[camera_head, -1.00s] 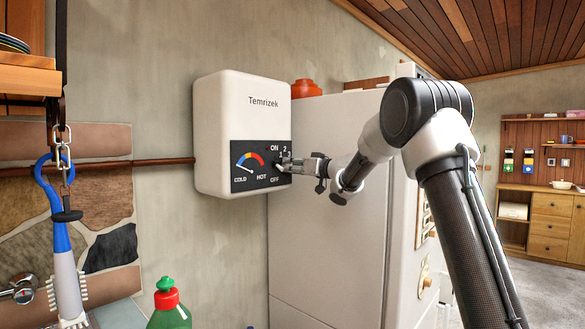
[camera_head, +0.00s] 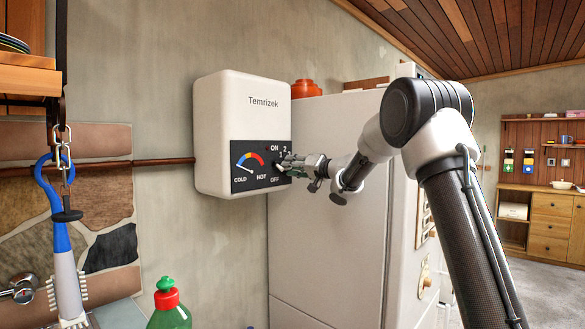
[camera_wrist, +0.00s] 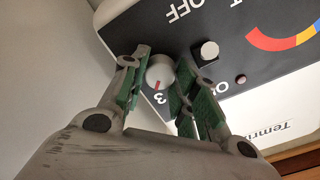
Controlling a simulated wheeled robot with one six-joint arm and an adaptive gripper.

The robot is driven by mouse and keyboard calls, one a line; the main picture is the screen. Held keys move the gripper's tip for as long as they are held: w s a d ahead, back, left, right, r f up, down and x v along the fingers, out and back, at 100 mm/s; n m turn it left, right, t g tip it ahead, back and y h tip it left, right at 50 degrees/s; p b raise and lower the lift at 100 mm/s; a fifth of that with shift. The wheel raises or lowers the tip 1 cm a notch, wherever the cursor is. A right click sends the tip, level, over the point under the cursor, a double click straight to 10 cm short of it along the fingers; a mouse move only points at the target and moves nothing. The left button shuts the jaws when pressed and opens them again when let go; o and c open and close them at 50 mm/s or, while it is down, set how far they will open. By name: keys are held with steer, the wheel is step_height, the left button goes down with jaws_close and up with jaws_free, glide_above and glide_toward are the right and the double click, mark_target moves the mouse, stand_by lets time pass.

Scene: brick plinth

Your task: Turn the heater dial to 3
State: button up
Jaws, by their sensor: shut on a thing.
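The white heater (camera_head: 242,110), marked Temrizek, hangs on the wall with a black panel holding a cold-to-hot gauge, ON and OFF labels and a number 2. The heater dial (camera_wrist: 159,72) is a round white knob with a red mark, seen in the wrist view. The red mark points towards the printed 3, close beside it. My gripper (camera_wrist: 163,66) has its green-padded fingers on both sides of the dial and is shut on it. In the head view my gripper (camera_head: 285,166) covers the dial and part of the panel's right side.
A second white knob (camera_wrist: 206,52) sits close to my right-hand finger in the wrist view, with a small red lamp (camera_wrist: 241,80) near it. A white fridge (camera_head: 325,220) stands right of the heater. A green bottle (camera_head: 169,310) and a hanging brush (camera_head: 66,270) are lower left.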

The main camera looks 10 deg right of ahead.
stand_by(0.3)
steer(key=o, duration=0.8)
steer(key=shift+c, duration=0.2)
